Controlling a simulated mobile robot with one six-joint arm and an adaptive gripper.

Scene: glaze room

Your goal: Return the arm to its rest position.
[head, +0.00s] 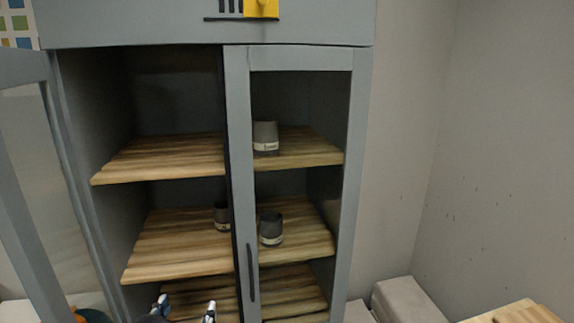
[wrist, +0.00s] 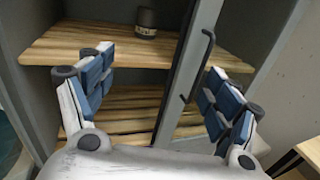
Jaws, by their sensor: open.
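My gripper (head: 184,308) shows at the bottom edge of the head view, in front of the cabinet's lower left part. In the wrist view its two blue-padded fingers (wrist: 152,88) are spread wide with nothing between them. The fingers point at the cabinet (head: 360,130), whose left door (head: 30,190) stands open. The right door (head: 238,150) is shut, and its dark handle (wrist: 198,65) shows close to the right finger in the wrist view. Most of my arm is out of the head view.
A grey cup (head: 265,136) stands on the upper shelf (head: 165,160). Two dark cups, one left (head: 222,216) and one right (head: 271,229), stand on the middle shelf (head: 175,250). A wooden table corner (head: 520,313) is at lower right, near a pale block (head: 408,300).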

